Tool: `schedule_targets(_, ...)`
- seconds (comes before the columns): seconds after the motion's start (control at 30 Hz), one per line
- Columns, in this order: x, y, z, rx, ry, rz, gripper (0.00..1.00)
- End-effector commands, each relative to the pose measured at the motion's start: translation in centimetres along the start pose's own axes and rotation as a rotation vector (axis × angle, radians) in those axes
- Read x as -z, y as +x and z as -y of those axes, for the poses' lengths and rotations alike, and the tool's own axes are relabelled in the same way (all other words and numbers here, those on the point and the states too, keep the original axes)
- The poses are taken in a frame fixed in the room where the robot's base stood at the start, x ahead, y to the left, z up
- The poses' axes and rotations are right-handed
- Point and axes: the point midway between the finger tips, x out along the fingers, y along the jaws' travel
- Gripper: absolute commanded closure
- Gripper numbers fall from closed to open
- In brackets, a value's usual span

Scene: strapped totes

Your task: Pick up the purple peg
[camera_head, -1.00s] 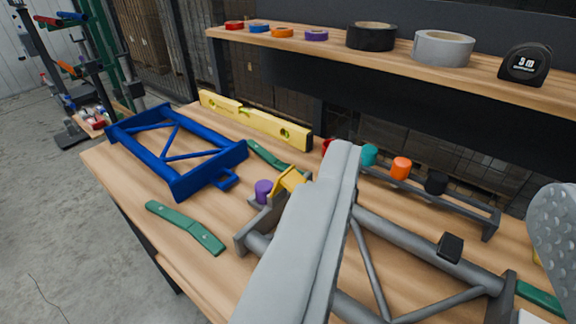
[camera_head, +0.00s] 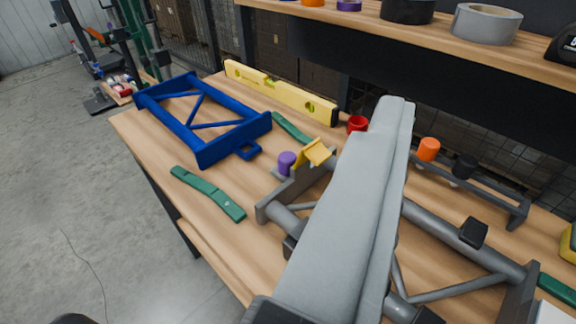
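The purple peg (camera_head: 287,162) is a short cylinder with its rounded top showing, left of the picture's middle. It stands beside the end plate of a grey tubular frame (camera_head: 290,192), close to a yellow block (camera_head: 316,152). Its lower part is hidden by the plate. A long grey padded part that looks like one finger of my gripper (camera_head: 352,205) reaches from the bottom middle up past the right of the peg. In the picture it is apart from the peg. No second finger shows, so I cannot tell how far the gripper is open.
A blue frame (camera_head: 205,150), a yellow level (camera_head: 290,95) and green strips (camera_head: 208,193) lie on the wooden bench (camera_head: 140,135). A dark rack (camera_head: 490,195) with orange (camera_head: 428,149) and black pegs stands right. A shelf (camera_head: 400,28) with tape rolls runs above.

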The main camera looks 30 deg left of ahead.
Motion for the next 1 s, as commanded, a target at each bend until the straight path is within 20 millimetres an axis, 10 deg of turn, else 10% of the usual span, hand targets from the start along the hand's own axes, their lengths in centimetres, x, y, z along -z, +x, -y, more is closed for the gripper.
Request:
schedule_targets(0.47,0.1,1.2,0.3,0.011,-0.032,0.046,0.44)
schedule_targets(1.0,-0.6,11.8,5.0,0.224,-0.438,0.527,0.44)
